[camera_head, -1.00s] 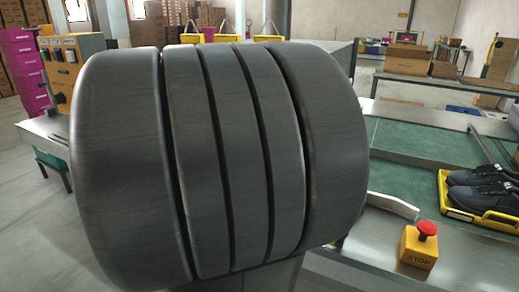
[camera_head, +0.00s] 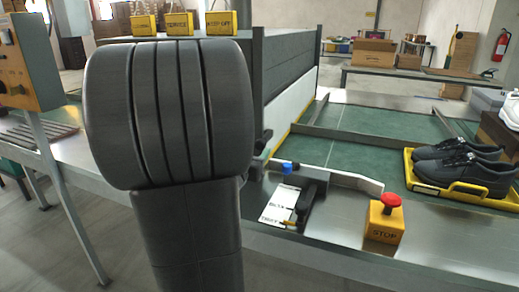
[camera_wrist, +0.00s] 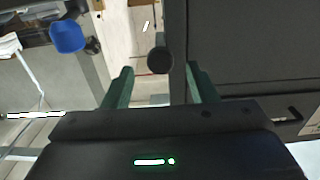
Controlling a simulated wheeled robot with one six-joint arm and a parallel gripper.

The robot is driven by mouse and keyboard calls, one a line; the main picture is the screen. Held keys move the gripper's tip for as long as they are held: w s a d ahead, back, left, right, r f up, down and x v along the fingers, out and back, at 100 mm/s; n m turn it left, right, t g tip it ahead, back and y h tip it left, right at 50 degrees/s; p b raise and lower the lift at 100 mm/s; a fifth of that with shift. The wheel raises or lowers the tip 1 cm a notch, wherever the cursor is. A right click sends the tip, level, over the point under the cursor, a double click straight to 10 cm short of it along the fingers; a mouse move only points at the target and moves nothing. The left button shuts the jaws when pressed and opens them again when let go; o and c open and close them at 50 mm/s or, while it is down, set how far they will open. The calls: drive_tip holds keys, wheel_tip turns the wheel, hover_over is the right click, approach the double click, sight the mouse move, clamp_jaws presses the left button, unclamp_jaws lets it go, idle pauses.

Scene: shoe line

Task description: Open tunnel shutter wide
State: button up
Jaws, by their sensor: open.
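The dark grey tunnel (camera_head: 288,62) stands on the line behind my arm in the head view. Its front, facing left, is mostly hidden by my arm, so I cannot tell how far the shutter is open. A small black handle (camera_head: 264,140) shows beside the tunnel's near corner. In the wrist view, my gripper (camera_wrist: 162,72) is open, with one green finger on each side of a round black knob (camera_wrist: 160,61). I cannot tell whether the fingers touch it. A dark flat panel (camera_wrist: 255,45) lies to the right of the knob. My gripper is hidden in the head view.
A red stop button on a yellow box (camera_head: 385,220), a black lever (camera_head: 306,203) and a blue knob (camera_head: 287,168) sit along the line's front edge. A yellow tray (camera_head: 408,172) holds black shoes at right. An orange control box (camera_head: 28,60) stands at left.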

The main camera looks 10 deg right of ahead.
sight(259, 146)
drive_tip(key=x, duration=0.5)
drive_tip(key=shift+b, duration=0.35)
clamp_jaws()
